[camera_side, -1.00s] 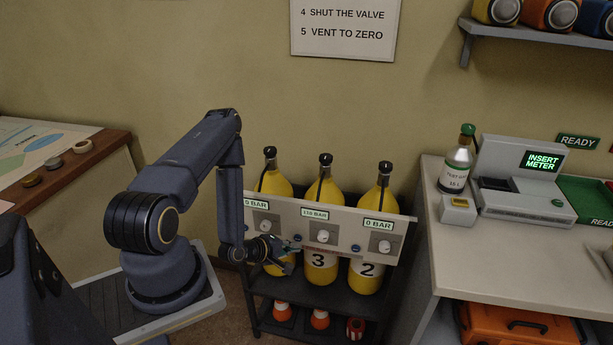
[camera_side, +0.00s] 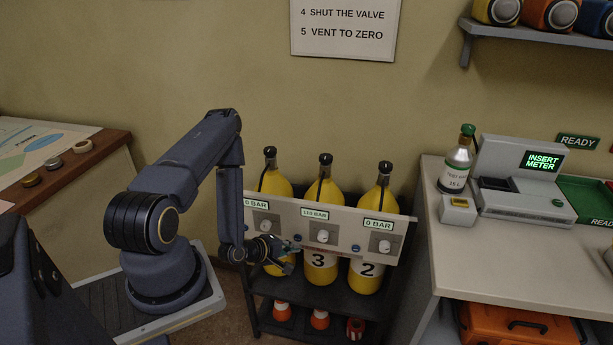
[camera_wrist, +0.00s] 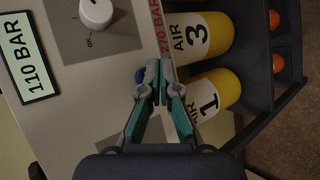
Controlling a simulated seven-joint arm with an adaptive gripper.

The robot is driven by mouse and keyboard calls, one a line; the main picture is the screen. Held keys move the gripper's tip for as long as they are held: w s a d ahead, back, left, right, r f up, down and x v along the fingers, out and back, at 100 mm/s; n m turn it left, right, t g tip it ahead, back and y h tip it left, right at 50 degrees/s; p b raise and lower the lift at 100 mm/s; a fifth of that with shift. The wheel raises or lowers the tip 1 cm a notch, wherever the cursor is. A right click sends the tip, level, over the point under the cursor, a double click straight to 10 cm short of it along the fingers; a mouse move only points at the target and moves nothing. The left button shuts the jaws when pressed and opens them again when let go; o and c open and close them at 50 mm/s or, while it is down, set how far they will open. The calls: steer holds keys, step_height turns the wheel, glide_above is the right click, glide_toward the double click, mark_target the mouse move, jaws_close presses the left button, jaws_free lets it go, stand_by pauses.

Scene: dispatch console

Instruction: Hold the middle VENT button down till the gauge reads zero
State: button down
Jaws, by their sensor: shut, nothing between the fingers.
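The middle gauge (camera_side: 315,214) reads 110 BAR; its display is large in the wrist view (camera_wrist: 27,57). A white knob (camera_side: 323,237) sits below it and also shows in the wrist view (camera_wrist: 96,12). My gripper (camera_side: 292,249) is shut and empty, its fingertips close to the panel left of that knob.
The grey panel (camera_side: 400,226) spans three yellow cylinders on a dark rack. The right gauge (camera_side: 379,224) reads 0 BAR, with a blue button (camera_side: 356,247) near it. The left gauge (camera_side: 256,203) is partly hidden by my arm. A counter (camera_side: 500,250) stands to the right.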

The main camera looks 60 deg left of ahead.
steer(key=shift+w+a, duration=0.1)
steer(key=shift+w+a, duration=0.2)
steer(key=shift+w, duration=0.05)
steer(key=shift+w+a, duration=0.3)
steer(key=shift+a, duration=0.05)
stand_by(1.7)
steer(key=shift+s+d, duration=0.6)
steer(key=s+d, duration=0.3)
steer(key=shift+s+d, duration=0.3)
stand_by(0.4)
